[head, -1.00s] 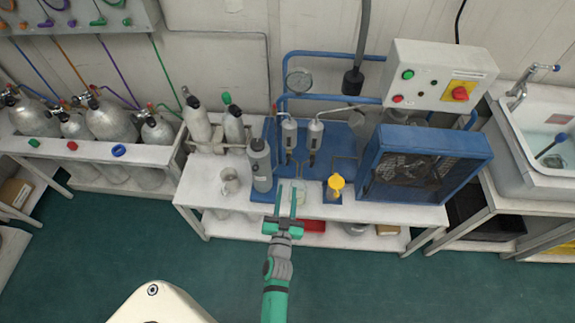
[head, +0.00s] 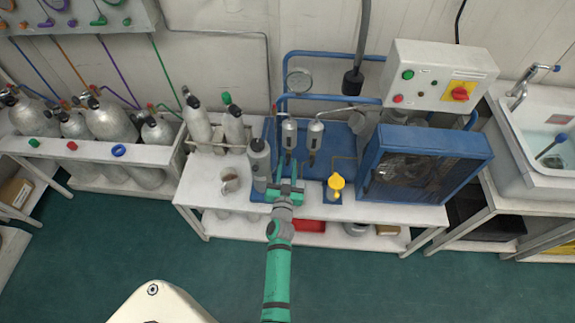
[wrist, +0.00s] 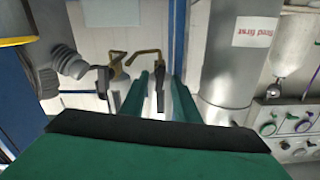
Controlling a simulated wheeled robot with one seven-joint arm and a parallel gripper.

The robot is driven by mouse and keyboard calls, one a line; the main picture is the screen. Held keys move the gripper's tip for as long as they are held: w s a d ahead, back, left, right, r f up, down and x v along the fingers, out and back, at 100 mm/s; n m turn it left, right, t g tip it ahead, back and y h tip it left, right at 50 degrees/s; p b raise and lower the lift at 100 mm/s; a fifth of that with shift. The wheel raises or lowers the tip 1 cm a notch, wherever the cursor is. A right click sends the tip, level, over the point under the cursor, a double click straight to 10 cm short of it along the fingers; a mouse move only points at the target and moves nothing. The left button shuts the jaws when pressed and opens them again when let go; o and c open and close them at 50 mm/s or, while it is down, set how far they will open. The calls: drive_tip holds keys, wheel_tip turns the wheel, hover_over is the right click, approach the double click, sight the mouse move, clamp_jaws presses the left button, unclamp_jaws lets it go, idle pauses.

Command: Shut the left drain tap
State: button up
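The left drain tap (head: 289,155) hangs below the left of two grey canisters at the back of the bench. In the wrist view, a brass elbow with a dark lever (wrist: 160,80), which appears to be this tap, stands between my fingertips. My gripper (head: 288,172) is open just in front of and below the left tap. Its two green fingers also show in the wrist view (wrist: 161,100), one each side of the lever. I cannot tell whether they touch it. The right drain tap (head: 312,158) stands beside it, outside the fingers.
A grey bottle (head: 260,163) stands close on my gripper's left, with a metal mug (head: 230,183) beyond. A yellow-topped container (head: 336,184) and a blue caged fan unit (head: 425,165) are to the right. A blue pipe frame (head: 335,97) runs behind.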

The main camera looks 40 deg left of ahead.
drive_tip(key=shift+w, duration=0.1)
clamp_jaws()
